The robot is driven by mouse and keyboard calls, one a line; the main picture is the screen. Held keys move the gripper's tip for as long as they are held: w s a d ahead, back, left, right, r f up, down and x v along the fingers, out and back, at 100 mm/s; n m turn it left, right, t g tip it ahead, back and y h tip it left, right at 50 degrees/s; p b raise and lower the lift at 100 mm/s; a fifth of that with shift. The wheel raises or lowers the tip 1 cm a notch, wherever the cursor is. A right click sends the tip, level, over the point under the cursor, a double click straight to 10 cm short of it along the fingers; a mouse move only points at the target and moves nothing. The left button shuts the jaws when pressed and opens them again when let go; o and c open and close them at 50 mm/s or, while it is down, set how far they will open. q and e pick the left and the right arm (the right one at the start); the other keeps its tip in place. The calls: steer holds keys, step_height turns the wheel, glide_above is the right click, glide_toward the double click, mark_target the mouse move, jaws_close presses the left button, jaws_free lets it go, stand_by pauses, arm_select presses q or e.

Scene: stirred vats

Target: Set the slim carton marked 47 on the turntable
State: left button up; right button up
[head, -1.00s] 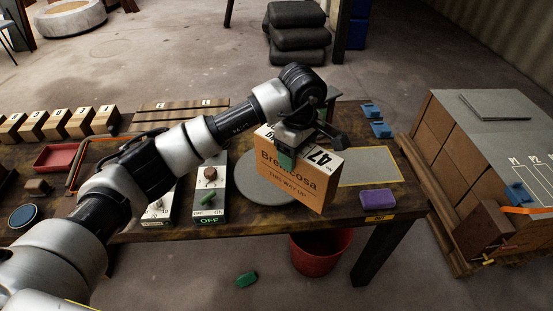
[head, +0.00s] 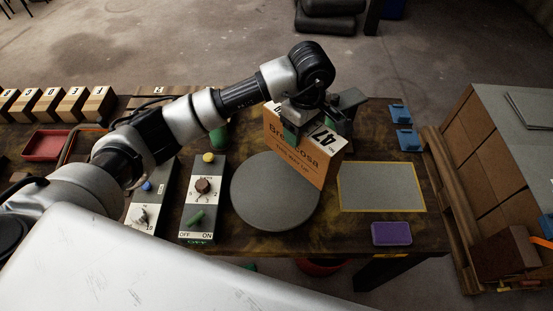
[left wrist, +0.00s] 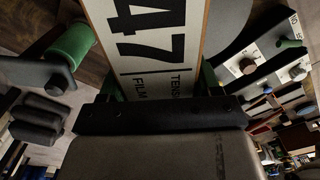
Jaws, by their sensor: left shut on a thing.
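The slim orange-brown carton marked 47 (head: 293,155) is held in my left gripper (head: 305,125), which grips it near its top. The carton is tilted in the head view and hangs over the far right part of the grey round turntable (head: 272,195). I cannot tell whether its lower edge touches the disc. In the left wrist view the white label with 47 (left wrist: 150,40) fills the space between the green finger pads, and part of the turntable (left wrist: 212,25) shows beside it. My right gripper is not in view.
Two control boxes with knobs (head: 203,200) stand left of the turntable. A yellow-edged grey mat (head: 381,187) lies to its right, with a purple block (head: 391,233) in front and blue clips (head: 405,139) behind. Numbered or lettered wooden blocks (head: 70,103) line the back left.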

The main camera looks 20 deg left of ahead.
arm_select(q)
steer(key=s+a+f+p, duration=0.3)
steer(key=s+a+f, duration=0.1)
steer(key=f, duration=0.4)
steer(key=shift+s+a, duration=0.4)
steer(key=shift+a, duration=0.1)
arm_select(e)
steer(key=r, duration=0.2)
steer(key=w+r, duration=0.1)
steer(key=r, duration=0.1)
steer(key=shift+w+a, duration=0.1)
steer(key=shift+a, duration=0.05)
arm_select(q)
steer(key=shift+f, duration=0.15)
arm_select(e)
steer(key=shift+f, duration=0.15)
arm_select(q)
steer(key=o, duration=1.4)
step_height(320, 180, up, 12)
steer(key=b, duration=0.2)
steer(key=shift+b, duration=0.3)
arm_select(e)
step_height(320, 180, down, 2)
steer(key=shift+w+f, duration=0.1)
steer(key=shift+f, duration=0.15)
